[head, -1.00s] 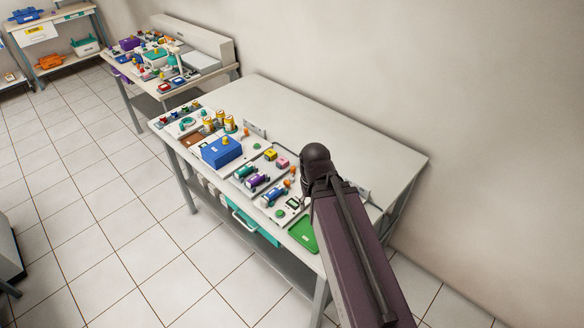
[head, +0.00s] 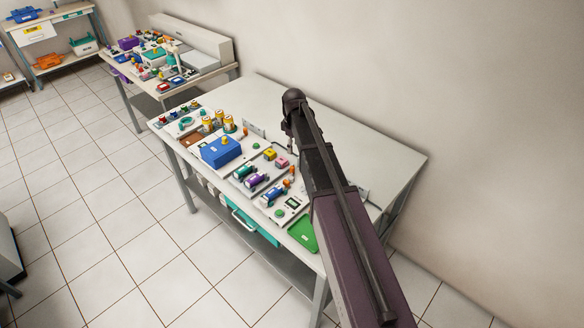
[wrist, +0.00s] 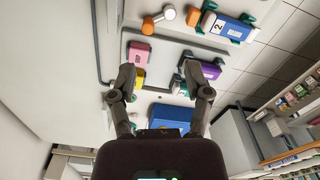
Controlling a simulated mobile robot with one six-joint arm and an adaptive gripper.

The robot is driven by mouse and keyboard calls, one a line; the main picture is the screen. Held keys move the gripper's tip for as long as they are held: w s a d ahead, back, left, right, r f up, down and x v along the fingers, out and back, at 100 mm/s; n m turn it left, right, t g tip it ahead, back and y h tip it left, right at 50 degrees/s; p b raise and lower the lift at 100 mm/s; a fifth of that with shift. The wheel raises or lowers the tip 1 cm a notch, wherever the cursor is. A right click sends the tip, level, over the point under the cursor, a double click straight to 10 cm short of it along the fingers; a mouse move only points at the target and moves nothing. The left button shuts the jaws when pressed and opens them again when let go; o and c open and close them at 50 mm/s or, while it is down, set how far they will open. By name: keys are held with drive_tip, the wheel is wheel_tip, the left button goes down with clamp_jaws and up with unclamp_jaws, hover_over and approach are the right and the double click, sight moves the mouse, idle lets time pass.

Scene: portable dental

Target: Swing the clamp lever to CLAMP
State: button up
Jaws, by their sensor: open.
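My gripper (wrist: 165,84) is open and empty, its two fingers spread above the table (head: 340,140). In the head view my arm hides most of it. I cannot make out for sure which part is the clamp lever. An orange piece with a pale round end (wrist: 158,19) lies ahead of the fingers in the wrist view. An orange knob (wrist: 194,17) stands beside a blue block marked 2 (wrist: 230,27). In the head view, the blue block (head: 273,195) is near the table's front edge. No CLAMP label is readable.
Pink (wrist: 139,54) and purple (wrist: 203,69) blocks lie near the fingers. A large blue box (head: 221,152) stands left on the table. A green tray (head: 303,234) is at the front right corner. The rear of the tabletop is clear, with a wall behind.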

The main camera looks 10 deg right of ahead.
sight(292, 167)
drive_tip(key=w+n, duration=0.1)
drive_tip(key=w, duration=0.1)
drive_tip(key=shift+w, duration=0.4)
drive_tip(key=shift+f, duration=0.15)
wheel_tip(292, 167, down, 13)
drive_tip(key=b, duration=1.3)
drive_tip(key=shift+f+b, duration=0.2)
drive_tip(key=shift+b, duration=0.2)
clamp_jaws()
